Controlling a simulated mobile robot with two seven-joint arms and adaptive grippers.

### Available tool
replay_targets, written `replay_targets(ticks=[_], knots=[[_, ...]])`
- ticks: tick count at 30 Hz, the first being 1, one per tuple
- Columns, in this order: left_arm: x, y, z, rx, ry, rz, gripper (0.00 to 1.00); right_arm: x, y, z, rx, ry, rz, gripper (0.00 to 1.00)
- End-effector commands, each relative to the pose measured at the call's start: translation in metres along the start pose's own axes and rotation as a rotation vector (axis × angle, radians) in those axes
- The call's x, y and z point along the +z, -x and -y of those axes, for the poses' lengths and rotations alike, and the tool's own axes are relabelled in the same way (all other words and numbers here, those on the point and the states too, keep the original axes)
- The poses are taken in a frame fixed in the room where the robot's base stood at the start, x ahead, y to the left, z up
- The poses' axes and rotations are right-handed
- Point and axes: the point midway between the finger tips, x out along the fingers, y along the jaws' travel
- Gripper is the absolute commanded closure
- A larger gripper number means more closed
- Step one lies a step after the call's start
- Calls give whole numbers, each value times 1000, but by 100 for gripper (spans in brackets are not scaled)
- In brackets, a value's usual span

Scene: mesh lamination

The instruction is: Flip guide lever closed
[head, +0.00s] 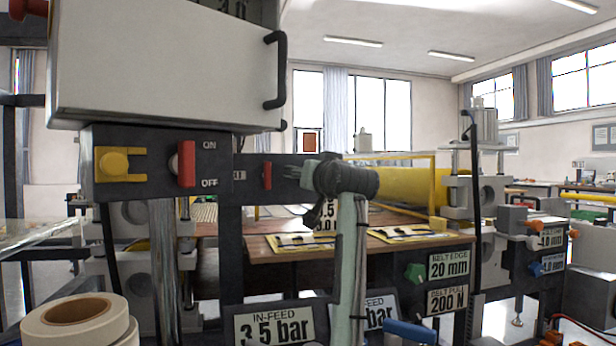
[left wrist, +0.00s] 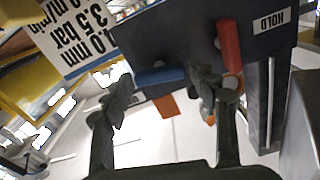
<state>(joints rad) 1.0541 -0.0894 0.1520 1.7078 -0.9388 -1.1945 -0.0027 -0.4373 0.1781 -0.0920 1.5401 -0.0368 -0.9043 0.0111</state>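My left gripper (head: 312,190) is at a dark panel in the middle of the machine in the head view, its arm rising from below. In the left wrist view the gripper (left wrist: 162,100) is open, its two dark fingers apart. A blue lever (left wrist: 160,76) lies sideways on the panel between the fingers, its right end close to the right finger; I cannot tell whether they touch. No label naming the guide lever is readable. A red lever (left wrist: 229,45) beside the HOLD label also shows in the head view (head: 267,175). The blue lever is hidden there. My right gripper is not in view.
A red ON/OFF switch (head: 186,164) and yellow knob (head: 113,160) are at left. A green knob (head: 413,272) and a blue handle (head: 410,331) are lower right of the arm. A wooden table (head: 300,250) carries yellow-edged sheets. A white roll (head: 78,318) stands front left.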

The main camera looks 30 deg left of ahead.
Motion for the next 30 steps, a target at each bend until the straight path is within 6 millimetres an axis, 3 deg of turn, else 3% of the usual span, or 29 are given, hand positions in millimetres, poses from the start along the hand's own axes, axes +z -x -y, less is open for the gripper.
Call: replay_targets(ticks=[1,7,17,25,26,30], knots=[[0,0,0,0,0,0,51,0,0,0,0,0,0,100],[0,0,0,0,0,0,76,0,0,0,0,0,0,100],[0,1,-1,2,206,-1,76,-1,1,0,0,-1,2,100],[-1,0,0,1,219,-1,76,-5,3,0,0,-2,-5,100],[-1,0,0,1,219,-1,44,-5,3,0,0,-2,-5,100],[0,0,0,1,217,-1,27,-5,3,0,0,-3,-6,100]])
